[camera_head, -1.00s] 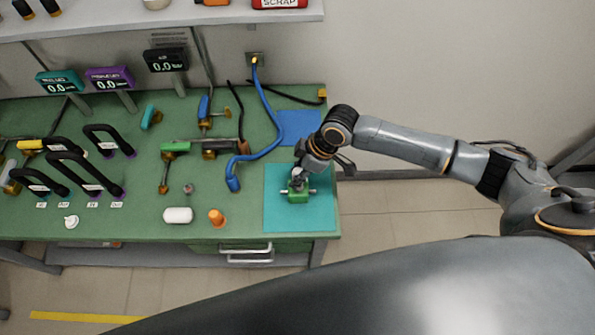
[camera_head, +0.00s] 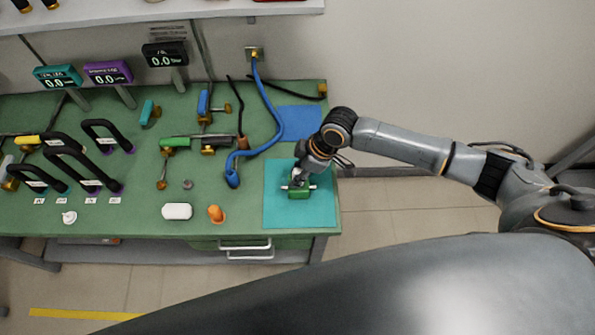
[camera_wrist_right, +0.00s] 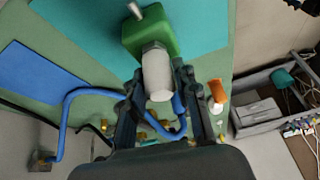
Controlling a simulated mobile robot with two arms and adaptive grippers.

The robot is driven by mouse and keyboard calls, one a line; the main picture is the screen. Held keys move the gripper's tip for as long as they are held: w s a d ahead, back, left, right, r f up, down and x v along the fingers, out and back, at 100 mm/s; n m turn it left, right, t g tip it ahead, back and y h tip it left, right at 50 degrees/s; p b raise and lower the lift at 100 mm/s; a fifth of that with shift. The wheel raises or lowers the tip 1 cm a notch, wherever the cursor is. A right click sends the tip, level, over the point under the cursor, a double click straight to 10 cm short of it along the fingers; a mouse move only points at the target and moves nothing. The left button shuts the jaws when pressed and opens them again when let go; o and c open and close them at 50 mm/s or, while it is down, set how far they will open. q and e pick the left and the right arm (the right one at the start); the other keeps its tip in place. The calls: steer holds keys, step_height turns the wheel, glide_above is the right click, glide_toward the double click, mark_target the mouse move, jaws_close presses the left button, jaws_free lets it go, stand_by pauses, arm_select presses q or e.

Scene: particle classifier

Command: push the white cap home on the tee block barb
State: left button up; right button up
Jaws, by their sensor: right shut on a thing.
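The green tee block (camera_head: 299,193) sits on the teal mat (camera_head: 280,215) at the right end of the bench, with metal barbs sticking out at its sides. In the right wrist view the tee block (camera_wrist_right: 150,36) is just beyond the fingertips. My right gripper (camera_wrist_right: 159,84) is shut on the white cap (camera_wrist_right: 158,76), which lies against the near face of the block. The barb under the cap is hidden, so its seating depth cannot be told. In the head view my right gripper (camera_head: 298,176) is right over the block. My left gripper is not in view.
A blue hose (camera_head: 267,105) curves down left of the mat. An orange part (camera_head: 216,213) and a white cylinder (camera_head: 177,211) lie on the bench further left. A blue mat (camera_head: 300,122) is behind. The teal mat's front part is clear.

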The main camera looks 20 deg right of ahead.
steer(key=o, duration=1.1)
steer(key=shift+f, duration=0.1)
steer(key=v, duration=1.2)
